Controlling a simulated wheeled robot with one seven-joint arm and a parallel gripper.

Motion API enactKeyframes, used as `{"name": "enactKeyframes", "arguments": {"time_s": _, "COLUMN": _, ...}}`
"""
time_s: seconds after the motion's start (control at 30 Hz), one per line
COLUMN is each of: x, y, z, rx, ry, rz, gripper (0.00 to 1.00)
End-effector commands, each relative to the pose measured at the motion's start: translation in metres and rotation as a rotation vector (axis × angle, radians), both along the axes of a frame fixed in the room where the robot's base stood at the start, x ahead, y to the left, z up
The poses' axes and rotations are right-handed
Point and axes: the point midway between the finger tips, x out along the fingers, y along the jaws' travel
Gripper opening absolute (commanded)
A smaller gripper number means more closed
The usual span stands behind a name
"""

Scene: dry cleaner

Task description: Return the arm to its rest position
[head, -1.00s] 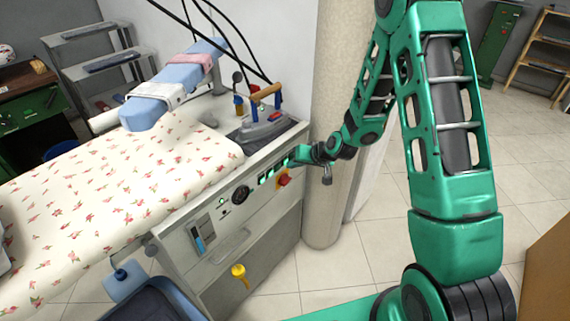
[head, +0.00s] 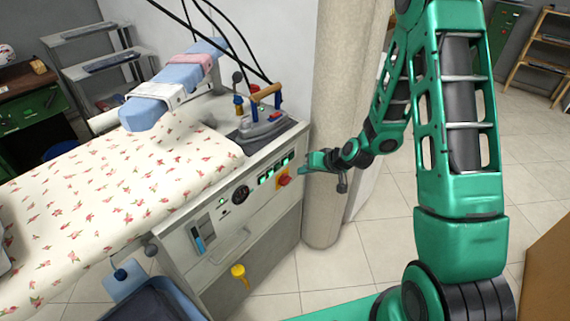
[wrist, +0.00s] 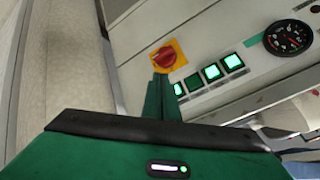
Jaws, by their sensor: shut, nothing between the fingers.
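My green arm comes down from the upper right in the head view. My gripper (head: 308,161) is at the right end of the ironing station's control panel, in front of the pale column. Its fingers are shut and empty; they also show in the wrist view (wrist: 161,82), pointing toward the panel. The red rotary switch on its yellow plate (wrist: 166,56) appears just beyond the fingertips in the wrist view. In the head view the switch (head: 284,180) is just left of and below the gripper, with a visible gap.
The ironing station (head: 255,235) has lit green buttons (head: 266,177), a gauge (head: 241,194) and a yellow knob (head: 239,272). An iron (head: 262,122) rests on top. A round column (head: 335,110) stands close behind the gripper. Tiled floor (head: 395,240) is open to the right.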

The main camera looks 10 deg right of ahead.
Motion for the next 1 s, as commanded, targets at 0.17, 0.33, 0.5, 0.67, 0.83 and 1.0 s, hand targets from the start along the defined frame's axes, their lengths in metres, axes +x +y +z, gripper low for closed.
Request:
{"name": "enactKeyframes", "arguments": {"time_s": 0.17, "x": -0.011, "y": -0.009, "z": 0.000, "rx": 0.000, "ry": 0.001, "rz": -0.001, "gripper": 0.00}}
{"name": "enactKeyframes", "arguments": {"time_s": 0.33, "x": -0.014, "y": -0.010, "z": 0.000, "rx": 0.000, "ry": 0.000, "rz": 0.000, "gripper": 0.00}}
{"name": "enactKeyframes", "arguments": {"time_s": 0.5, "x": -0.014, "y": -0.010, "z": 0.000, "rx": 0.000, "ry": 0.000, "rz": 0.000, "gripper": 0.00}}
{"name": "enactKeyframes", "arguments": {"time_s": 0.67, "x": -0.014, "y": -0.010, "z": 0.000, "rx": 0.000, "ry": 0.000, "rz": 0.000, "gripper": 0.00}}
{"name": "enactKeyframes", "arguments": {"time_s": 0.83, "x": -0.018, "y": -0.015, "z": 0.009, "rx": -0.019, "ry": 0.012, "rz": 0.010, "gripper": 0.00}}
{"name": "enactKeyframes", "arguments": {"time_s": 1.0, "x": -0.038, "y": -0.035, "z": 0.036, "rx": -0.089, "ry": 0.073, "rz": 0.035, "gripper": 0.00}}
